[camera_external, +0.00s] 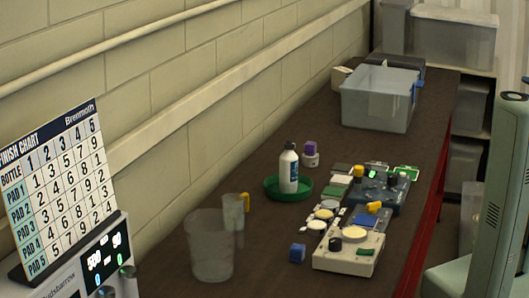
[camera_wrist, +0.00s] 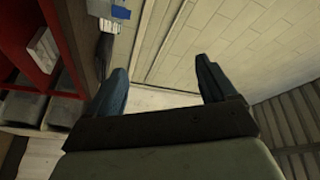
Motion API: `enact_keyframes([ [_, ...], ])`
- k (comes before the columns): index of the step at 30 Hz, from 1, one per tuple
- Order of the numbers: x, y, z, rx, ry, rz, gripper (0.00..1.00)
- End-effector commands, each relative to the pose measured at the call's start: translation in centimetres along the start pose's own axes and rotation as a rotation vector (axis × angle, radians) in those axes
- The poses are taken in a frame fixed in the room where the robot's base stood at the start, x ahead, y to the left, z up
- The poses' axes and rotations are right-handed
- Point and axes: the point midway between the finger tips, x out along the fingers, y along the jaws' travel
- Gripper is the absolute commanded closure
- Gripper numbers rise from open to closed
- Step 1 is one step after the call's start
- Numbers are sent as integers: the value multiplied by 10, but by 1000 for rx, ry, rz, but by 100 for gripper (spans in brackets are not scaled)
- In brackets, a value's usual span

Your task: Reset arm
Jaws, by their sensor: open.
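My gripper (camera_wrist: 160,63) shows in the wrist view with its two dark blue fingers spread wide apart. Nothing is between the fingers; behind them are a pale wall and floor. It is clear of the bench things. In the external view a grey-green part of my arm (camera_external: 500,190) stands at the right edge, beside the bench, and my gripper is out of the picture there.
A finish chart (camera_external: 58,190) stands left.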

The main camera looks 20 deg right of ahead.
Motion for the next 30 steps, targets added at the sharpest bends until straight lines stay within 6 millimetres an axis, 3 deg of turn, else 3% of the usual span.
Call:
enact_keyframes([
  [3,-35,7,-15,-4,54,-13,16],
  [8,-74,28,-19,6,115,-14,16],
  [11,-81,47,-11,22,130,1,16],
  [16,-77,84,13,61,127,45,16],
  [23,-46,151,78,140,71,148,16],
  [30,2,233,189,232,-54,309,16],
])
